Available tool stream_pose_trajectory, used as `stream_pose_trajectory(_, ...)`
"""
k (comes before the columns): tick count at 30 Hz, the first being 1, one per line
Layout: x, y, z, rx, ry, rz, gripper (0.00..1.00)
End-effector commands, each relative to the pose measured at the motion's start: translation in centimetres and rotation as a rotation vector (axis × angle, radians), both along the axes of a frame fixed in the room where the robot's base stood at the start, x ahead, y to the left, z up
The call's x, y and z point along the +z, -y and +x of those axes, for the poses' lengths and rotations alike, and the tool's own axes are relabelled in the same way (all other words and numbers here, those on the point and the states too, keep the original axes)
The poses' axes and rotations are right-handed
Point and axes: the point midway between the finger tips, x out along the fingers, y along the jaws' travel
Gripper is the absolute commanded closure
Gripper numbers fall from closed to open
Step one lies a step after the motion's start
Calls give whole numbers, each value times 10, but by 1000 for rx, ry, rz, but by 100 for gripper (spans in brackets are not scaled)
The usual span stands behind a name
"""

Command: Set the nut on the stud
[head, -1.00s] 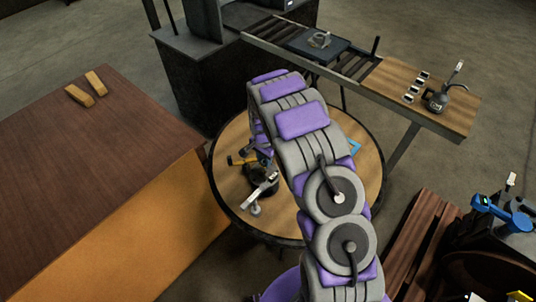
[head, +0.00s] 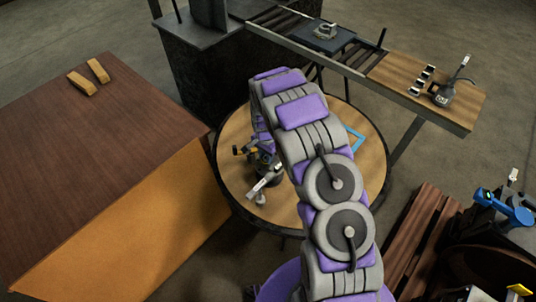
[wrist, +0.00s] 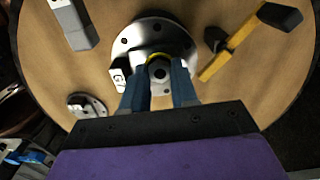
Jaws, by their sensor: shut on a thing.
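My gripper (wrist: 159,90) points down over the round wooden table, its two blue-grey fingers shut on a dark nut (wrist: 159,72). A yellow ring shows just beyond the nut. Below is a round metal flange (wrist: 138,36) with several holes. The nut and fingers cover the flange's middle, so the stud is hidden and I cannot tell whether the nut touches it. In the head view my arm hides much of the table, and the fingertips and nut are not clear there.
On the round table (head: 232,185) lie a yellow-and-black tool (wrist: 228,50), a grey block (wrist: 75,22) and a small metal disc (wrist: 87,105). A blue frame (head: 355,140) lies right of my arm. A brown-topped bench (head: 95,150) stands left; a conveyor with a wooden end (head: 460,106) stands behind.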

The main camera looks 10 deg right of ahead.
Motion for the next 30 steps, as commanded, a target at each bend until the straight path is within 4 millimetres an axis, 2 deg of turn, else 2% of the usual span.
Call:
stream_pose_trajectory(16, 0, -6, -1, 0, 0, -6, 100)
stream_pose_trajectory(30, 0, 1, -1, -1, 0, -1, 100)
